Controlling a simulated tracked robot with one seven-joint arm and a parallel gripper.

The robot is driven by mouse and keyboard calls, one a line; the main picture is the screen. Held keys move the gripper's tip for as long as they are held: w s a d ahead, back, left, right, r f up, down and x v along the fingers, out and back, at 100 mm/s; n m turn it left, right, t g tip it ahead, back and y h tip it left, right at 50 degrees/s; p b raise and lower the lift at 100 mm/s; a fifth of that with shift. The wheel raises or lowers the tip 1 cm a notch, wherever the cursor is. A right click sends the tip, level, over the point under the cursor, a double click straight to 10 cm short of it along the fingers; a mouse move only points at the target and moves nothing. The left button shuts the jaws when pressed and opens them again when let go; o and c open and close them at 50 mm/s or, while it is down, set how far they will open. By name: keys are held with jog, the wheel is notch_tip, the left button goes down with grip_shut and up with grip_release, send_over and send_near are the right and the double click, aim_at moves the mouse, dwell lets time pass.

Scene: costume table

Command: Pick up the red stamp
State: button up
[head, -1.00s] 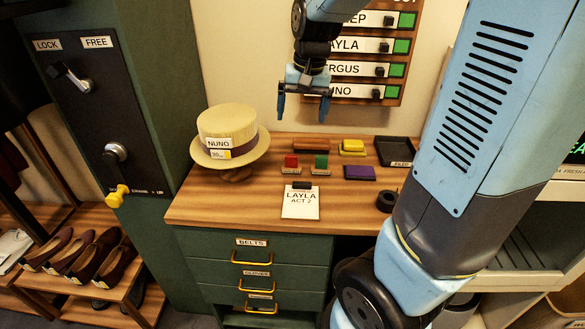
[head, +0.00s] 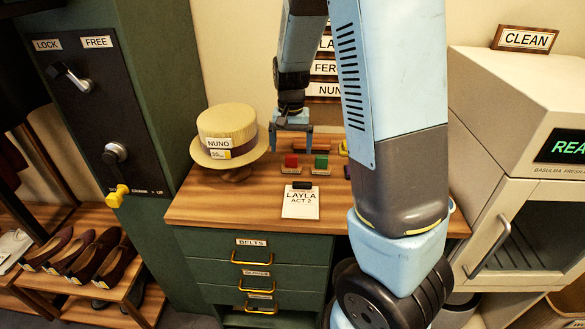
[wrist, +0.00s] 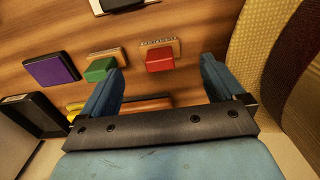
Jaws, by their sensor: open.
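The red stamp (head: 291,161) stands on the wooden table, right of the straw hat and left of the green stamp (head: 321,162). In the wrist view the red stamp (wrist: 159,60) shows beyond the fingertips, between their lines and nearer the left finger. The green stamp (wrist: 100,69) is close to the left fingertip there. My gripper (head: 291,146) is open and empty, above the back of the table. It also shows in the wrist view (wrist: 162,75), its fingers apart with nothing between them.
The straw hat (head: 228,128) stands left of the stamps, and its brim (wrist: 247,45) is near the right finger. A note card (head: 300,202) lies in front. A purple block (wrist: 52,69) and a black tray (wrist: 34,115) lie left in the wrist view.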

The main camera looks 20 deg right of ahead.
aim_at(291, 155)
jog(key=shift+w+d+f, duration=0.1)
jog(key=shift+f, duration=1.7)
jog(key=shift+w+f, duration=0.1)
jog(key=shift+f, duration=1.65)
jog(key=shift+c, duration=0.4)
jog(key=c, duration=1.1)
